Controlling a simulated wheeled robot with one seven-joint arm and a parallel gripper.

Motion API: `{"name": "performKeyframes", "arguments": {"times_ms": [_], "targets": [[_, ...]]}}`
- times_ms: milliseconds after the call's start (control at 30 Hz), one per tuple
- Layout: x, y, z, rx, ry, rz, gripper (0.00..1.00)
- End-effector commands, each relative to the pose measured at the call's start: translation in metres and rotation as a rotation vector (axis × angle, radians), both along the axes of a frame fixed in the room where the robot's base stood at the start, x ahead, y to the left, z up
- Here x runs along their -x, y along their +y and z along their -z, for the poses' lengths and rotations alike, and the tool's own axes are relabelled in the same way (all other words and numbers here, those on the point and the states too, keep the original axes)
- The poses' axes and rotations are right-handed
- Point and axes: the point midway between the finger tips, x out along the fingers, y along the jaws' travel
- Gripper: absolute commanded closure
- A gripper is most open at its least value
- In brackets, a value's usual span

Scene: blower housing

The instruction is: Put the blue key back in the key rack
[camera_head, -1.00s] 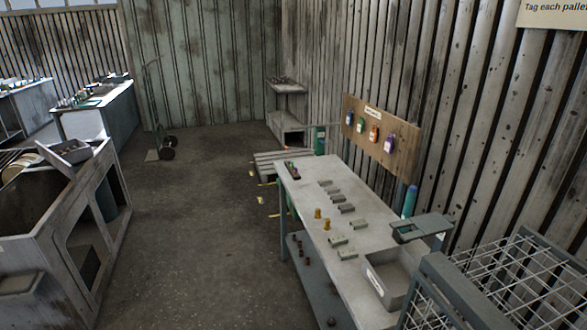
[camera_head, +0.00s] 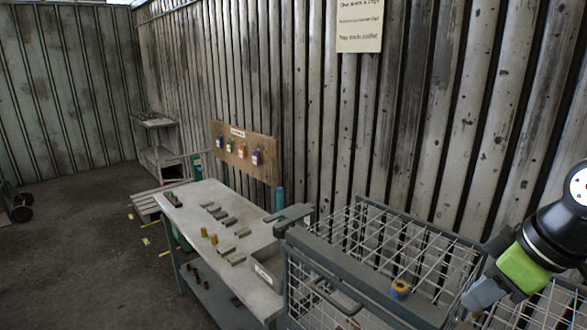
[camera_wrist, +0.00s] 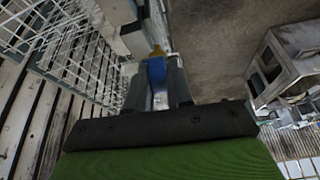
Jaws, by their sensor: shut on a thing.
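My gripper (camera_head: 478,296) is at the lower right of the head view, beside the wire cage. In the wrist view its two dark fingers (camera_wrist: 158,92) are shut on a blue piece with an orange-yellow end, which I take to be the blue key (camera_wrist: 156,70). The fingers hide part of it. A wooden board (camera_head: 270,150) on the corrugated wall, left of centre in the head view, looks like the key rack. It carries a small label and a row of coloured tags: blue, green, orange and purple. My gripper is well to the right of the board.
A grey workbench (camera_head: 185,205) with several small blocks stands below the board. A wire cage (camera_head: 370,235) stands between the bench and my gripper. A low pallet (camera_head: 150,203) lies beyond the bench. Floor at left is open.

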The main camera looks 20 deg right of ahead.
Motion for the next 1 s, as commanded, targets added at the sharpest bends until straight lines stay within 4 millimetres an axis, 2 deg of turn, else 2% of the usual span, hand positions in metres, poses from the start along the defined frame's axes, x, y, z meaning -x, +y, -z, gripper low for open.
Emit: {"name": "performKeyframes", "arguments": {"times_ms": [733, 867, 1000], "targets": [[-0.033, 0.037, 0.066, -0.005, 0.004, 0.06, 1.0], [-0.044, 0.051, 0.088, -0.006, 0.004, 0.074, 1.0], [-0.068, 0.079, 0.134, -0.007, 0.01, 0.1, 1.0]]}}
